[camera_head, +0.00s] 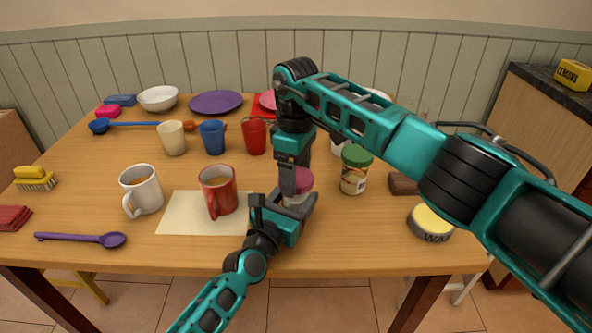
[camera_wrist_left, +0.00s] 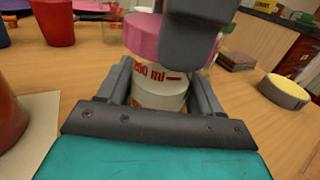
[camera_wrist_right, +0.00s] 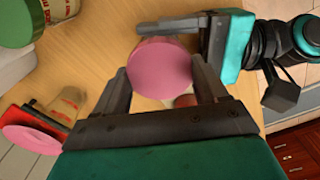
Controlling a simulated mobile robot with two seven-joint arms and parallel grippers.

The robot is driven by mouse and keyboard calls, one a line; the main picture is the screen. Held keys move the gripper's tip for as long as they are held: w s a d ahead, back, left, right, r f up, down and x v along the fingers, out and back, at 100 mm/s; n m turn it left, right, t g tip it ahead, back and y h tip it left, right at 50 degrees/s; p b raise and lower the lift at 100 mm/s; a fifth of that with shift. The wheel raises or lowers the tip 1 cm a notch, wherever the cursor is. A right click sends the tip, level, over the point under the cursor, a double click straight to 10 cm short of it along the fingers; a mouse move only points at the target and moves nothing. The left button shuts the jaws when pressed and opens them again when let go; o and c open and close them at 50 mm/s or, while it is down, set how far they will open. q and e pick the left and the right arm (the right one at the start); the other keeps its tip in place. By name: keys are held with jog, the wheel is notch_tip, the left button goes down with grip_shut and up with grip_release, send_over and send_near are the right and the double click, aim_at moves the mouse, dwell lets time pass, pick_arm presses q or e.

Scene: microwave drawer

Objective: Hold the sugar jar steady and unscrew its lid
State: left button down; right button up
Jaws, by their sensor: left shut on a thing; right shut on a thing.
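The sugar jar (camera_wrist_left: 160,88) is pale with red print and stands upright on the wooden table. Its pink lid (camera_wrist_right: 160,68) sits on top; whether it is loosened I cannot tell. My left gripper (camera_head: 284,207) is shut around the jar's body from the front, one finger on each side in the left wrist view. My right gripper (camera_head: 295,184) points down from above and is shut on the lid, with a finger at each side of it in the right wrist view. In the head view the grippers hide much of the jar.
A green-lidded jar (camera_head: 355,168) stands close to the right. A red mug (camera_head: 218,190) on a paper sheet (camera_head: 180,215) and a white mug (camera_head: 141,190) are left. Cups (camera_head: 212,137) and plates stand behind. A yellow-topped tin (camera_head: 431,221) is at right. The front centre-right table is clear.

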jog(key=n, duration=0.3)
jog(key=shift+r+n, duration=0.1)
jog(key=shift+n, duration=0.2)
jog(key=n, duration=0.3)
jog(key=shift+n, duration=0.4)
jog(key=n, duration=0.3)
jog(key=shift+n, duration=0.4)
jog(key=n, duration=0.3)
jog(key=shift+n, duration=0.4)
jog(key=n, duration=0.3)
jog(key=shift+n, duration=0.3)
jog(key=n, duration=0.3)
jog(key=shift+n, duration=0.4)
jog(key=n, duration=0.3)
jog(key=shift+n, duration=0.4)
jog(key=n, duration=1.4)
jog(key=shift+n, duration=0.3)
jog(key=n, duration=0.3)
jog(key=shift+n, duration=0.4)
jog(key=n, duration=0.3)
jog(key=shift+n, duration=0.3)
jog(key=n, duration=0.5)
jog(key=shift+r+n, duration=0.1)
jog(key=shift+n, duration=0.2)
